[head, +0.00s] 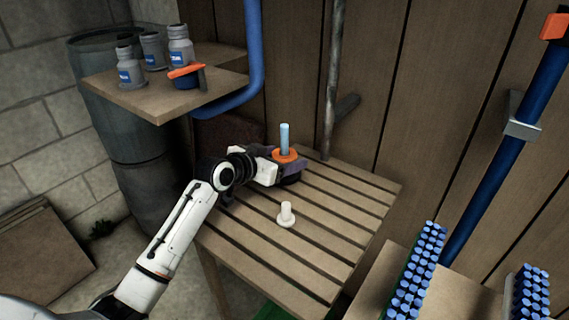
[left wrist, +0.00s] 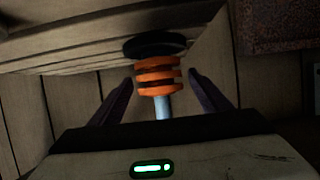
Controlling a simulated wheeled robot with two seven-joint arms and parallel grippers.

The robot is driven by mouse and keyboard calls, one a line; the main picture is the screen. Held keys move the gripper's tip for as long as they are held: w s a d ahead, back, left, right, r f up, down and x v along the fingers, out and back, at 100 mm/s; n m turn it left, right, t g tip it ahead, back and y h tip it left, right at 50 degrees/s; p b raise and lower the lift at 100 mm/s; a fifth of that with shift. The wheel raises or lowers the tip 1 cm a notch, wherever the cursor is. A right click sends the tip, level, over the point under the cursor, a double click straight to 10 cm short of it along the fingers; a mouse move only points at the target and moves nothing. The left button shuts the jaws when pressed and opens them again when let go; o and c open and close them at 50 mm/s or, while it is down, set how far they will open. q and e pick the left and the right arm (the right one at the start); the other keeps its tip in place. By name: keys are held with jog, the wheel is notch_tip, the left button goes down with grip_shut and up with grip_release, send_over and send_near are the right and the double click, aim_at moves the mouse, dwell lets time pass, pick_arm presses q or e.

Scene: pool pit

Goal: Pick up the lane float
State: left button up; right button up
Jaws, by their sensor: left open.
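The lane float appears to be the orange ribbed piece (head: 286,156) around a pale blue upright rod (head: 285,137) at the back of the slatted table (head: 345,205). In the left wrist view the orange float (left wrist: 158,76) shows stacked rings, with the pale rod (left wrist: 162,107) on the near side and a black round base (left wrist: 155,45) beyond. My left gripper (head: 291,169) is at the float, low beside it. In the left wrist view my left gripper (left wrist: 161,76) is open, with one dark finger on each side of the float and visible gaps. My right gripper is not in view.
A white flanged peg (head: 286,215) stands on the table in front of my gripper. A wooden shelf (head: 160,105) at left holds grey bottles (head: 130,70) and an orange-and-blue item (head: 186,75). Blue-studded blocks (head: 418,270) stand at right. A plank wall (head: 390,110) is close behind.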

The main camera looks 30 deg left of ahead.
pick_arm(q)
jog(key=shift+w+f, duration=0.1)
jog(key=shift+w, duration=0.2)
jog(key=c, duration=1.1)
notch_tip(320, 180, up, 18)
jog(key=p, duration=0.3)
